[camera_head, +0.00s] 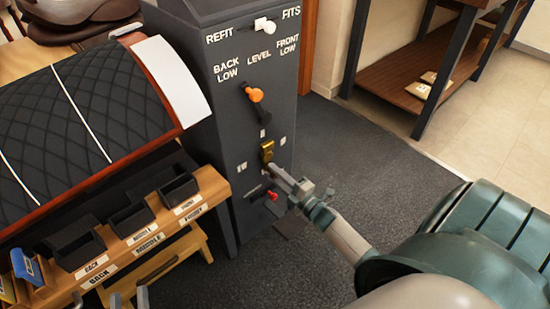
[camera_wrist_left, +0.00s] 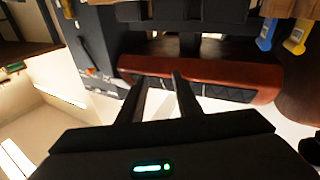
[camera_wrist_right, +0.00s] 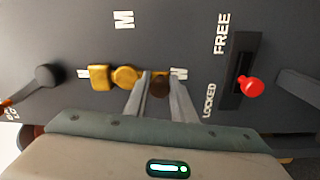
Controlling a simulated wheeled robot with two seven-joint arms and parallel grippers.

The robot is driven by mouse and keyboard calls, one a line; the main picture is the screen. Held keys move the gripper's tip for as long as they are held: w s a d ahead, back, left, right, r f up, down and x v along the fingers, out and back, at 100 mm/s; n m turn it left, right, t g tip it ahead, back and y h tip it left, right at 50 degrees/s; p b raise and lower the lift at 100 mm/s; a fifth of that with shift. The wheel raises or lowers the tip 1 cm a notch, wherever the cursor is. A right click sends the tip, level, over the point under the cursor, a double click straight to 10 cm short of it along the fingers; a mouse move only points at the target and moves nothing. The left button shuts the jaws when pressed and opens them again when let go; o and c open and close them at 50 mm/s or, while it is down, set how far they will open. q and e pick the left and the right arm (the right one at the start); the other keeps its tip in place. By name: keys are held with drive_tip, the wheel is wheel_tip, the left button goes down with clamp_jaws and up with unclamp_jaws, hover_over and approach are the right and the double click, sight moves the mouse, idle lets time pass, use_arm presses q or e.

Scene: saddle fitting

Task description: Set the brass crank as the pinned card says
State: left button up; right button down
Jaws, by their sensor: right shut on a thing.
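The brass crank (camera_head: 267,149) is on the front of the dark grey cabinet (camera_head: 225,130). In the right wrist view its brass blocks (camera_wrist_right: 112,77) lead to a dark round knob (camera_wrist_right: 160,87). My right gripper (camera_head: 272,174) is shut on that knob, one finger on each side; it also shows in the right wrist view (camera_wrist_right: 160,80). White marks surround the crank, including an "M" (camera_wrist_right: 123,20). I cannot make out a pinned card with readable text. My left gripper (camera_wrist_left: 158,80) is open and empty; its tips show at the head view's bottom edge (camera_head: 128,300).
A red-knobbed lever (camera_wrist_right: 250,87) sits nearer LOCKED than FREE. An orange-knobbed lever (camera_head: 254,95) and a white-knobbed switch (camera_head: 264,25) are above the crank. Dark bins (camera_head: 132,220) stand on a wooden ledge, left. A quilted pad (camera_head: 75,130) lies behind them. Floor right is clear.

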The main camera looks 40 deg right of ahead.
drive_tip(key=c, duration=1.8)
unclamp_jaws()
drive_tip(key=shift+s, duration=0.2)
